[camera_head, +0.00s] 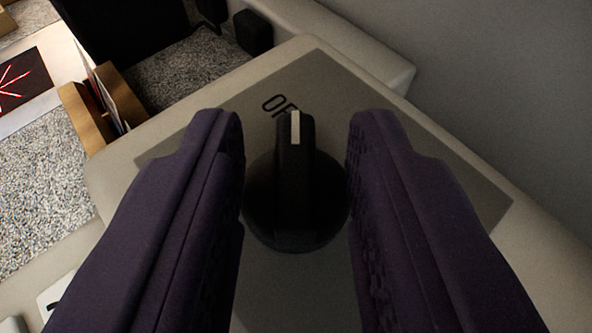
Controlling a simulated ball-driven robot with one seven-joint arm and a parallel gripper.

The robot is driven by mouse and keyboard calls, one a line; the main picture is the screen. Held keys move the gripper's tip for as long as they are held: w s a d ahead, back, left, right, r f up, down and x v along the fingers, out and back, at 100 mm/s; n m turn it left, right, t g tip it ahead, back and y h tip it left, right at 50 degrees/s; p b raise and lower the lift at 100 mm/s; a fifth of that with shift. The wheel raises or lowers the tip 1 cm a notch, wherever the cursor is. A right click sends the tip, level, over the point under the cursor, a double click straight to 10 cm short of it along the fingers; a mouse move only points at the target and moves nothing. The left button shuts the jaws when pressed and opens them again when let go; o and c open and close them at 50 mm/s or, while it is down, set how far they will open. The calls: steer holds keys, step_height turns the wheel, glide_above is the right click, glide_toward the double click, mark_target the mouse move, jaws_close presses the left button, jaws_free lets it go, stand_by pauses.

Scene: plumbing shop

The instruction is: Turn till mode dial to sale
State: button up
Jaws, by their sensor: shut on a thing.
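The till mode dial (293,195) is a black round knob with a raised grip bar and a white pointer line. It sits on a grey plate (322,78) on the till's pale housing. Its pointer is at the far end, at a printed label (276,103) that reads "OF", with the rest hidden behind the knob. My gripper (297,128) has one dark purple finger on each side of the dial and is shut on its round body. The fingers hide the plate to the left and right, so no "sale" marking shows.
A wooden holder (88,122) with upright cards stands at the left on a speckled grey surface (40,185). A dark object (130,35) and a small black block (253,32) are at the top. A plain grey wall (490,90) is at the right.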

steer(key=m+h, duration=0.2)
steer(key=a+m+g+h, duration=0.1)
steer(key=m+h, duration=0.1)
steer(key=h, duration=0.1)
steer(key=shift+w+a+r, duration=0.1)
steer(key=shift+w+r, duration=0.05)
steer(key=shift+r, duration=0.05)
jaws_close()
steer(key=m+g+h+p, duration=0.1)
steer(key=m+h+p, duration=0.1)
steer(key=shift+r+m+h, duration=0.1)
steer(key=shift+m+h, duration=0.3)
steer(key=m+g+h+p, duration=0.1)
steer(key=p, duration=0.2)
steer(key=shift+a+m+g+p, duration=0.1)
steer(key=shift+m+g+p, duration=0.2)
steer(key=shift+m+p, duration=0.1)
steer(key=shift+f+m+g+h+p, duration=0.25)
steer(key=shift+m+g+h+p, duration=0.25)
steer(key=shift+p, duration=0.35)
steer(key=shift+f, duration=0.25)
steer(key=o, duration=0.7)
jaws_free()
steer(key=shift+c, duration=0.2)
